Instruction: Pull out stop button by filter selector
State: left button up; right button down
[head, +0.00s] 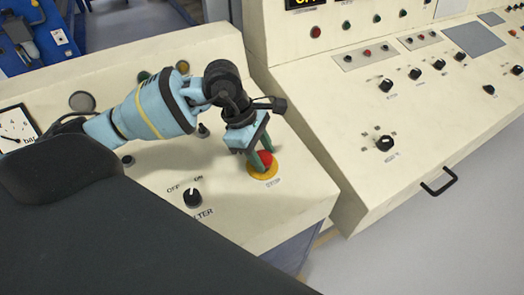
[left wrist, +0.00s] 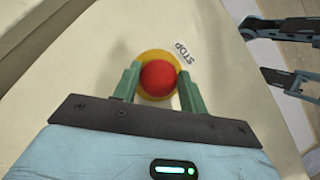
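The red stop button (head: 265,158) with its yellow surround (head: 262,173) is on the sloped cream panel, beside a STOP label. The black filter selector knob (head: 192,197) is to its left and nearer, with OFF and ON marks. My left gripper (head: 263,162) is over the button with its green fingers pointing down at it. In the left wrist view, the red button (left wrist: 158,78) sits between the two spread fingers of the left gripper (left wrist: 160,82), one on each side. I cannot tell whether the fingers touch it.
Another cream console (head: 400,110) with several knobs stands to the right, with a black handle (head: 439,181) on its front. A small dark switch (head: 203,130) and a gauge (head: 14,127) are also on the near panel. Grey floor (head: 420,250) is free at lower right.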

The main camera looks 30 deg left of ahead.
pick_arm(q)
jog(key=c, duration=0.6)
jog(key=shift+o, duration=0.2)
jog(key=shift+d+r, duration=0.1)
jog(key=shift+r, duration=0.75)
jog(key=o, duration=1.4)
jog(key=shift+f, duration=0.1)
jog(key=shift+v, duration=3.95)
